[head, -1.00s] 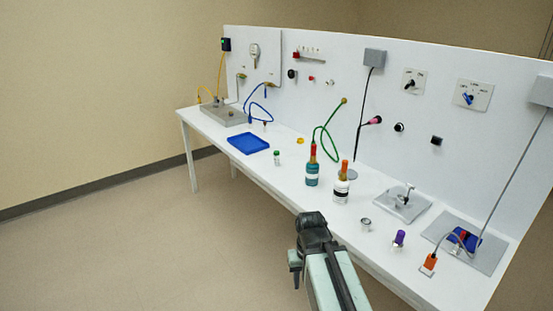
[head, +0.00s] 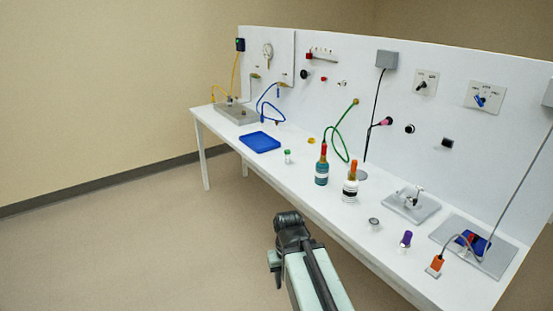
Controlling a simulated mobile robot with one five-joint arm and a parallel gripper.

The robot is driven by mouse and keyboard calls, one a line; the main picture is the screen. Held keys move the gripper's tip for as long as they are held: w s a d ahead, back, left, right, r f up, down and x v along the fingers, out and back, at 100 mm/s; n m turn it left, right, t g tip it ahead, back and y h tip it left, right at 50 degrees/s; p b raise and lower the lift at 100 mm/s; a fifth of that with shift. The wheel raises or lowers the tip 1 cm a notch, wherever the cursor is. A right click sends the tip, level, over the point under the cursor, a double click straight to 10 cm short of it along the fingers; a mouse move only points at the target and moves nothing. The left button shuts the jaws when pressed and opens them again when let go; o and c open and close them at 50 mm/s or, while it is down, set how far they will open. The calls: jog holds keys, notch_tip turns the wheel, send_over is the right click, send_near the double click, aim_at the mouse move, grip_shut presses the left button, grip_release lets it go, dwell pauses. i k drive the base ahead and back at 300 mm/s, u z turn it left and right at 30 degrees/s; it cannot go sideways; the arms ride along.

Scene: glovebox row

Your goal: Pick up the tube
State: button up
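Two small capped tubes stand on the white bench. One has a green cap (head: 287,156) and stands just right of the blue tray. The other has a purple cap (head: 405,240) and stands near the front edge at the right. I cannot tell which one the task names. My gripper (head: 274,263) is dark and shows at the bottom middle, in front of the bench and apart from both tubes. Its fingers are too small and turned away to tell whether they are open or shut. I see nothing held in it.
A blue tray (head: 260,142) lies on the bench (head: 330,211). Two bottles, one red-topped (head: 321,171) and one orange-topped (head: 350,187), stand mid-bench. A metal plate fixture (head: 411,207) and an orange connector (head: 434,266) are at right. The floor at left is clear.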

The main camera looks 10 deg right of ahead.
aim_at(287, 152)
jog(key=u, duration=0.05)
jog(key=i, duration=1.6)
jog(key=u, duration=1.75)
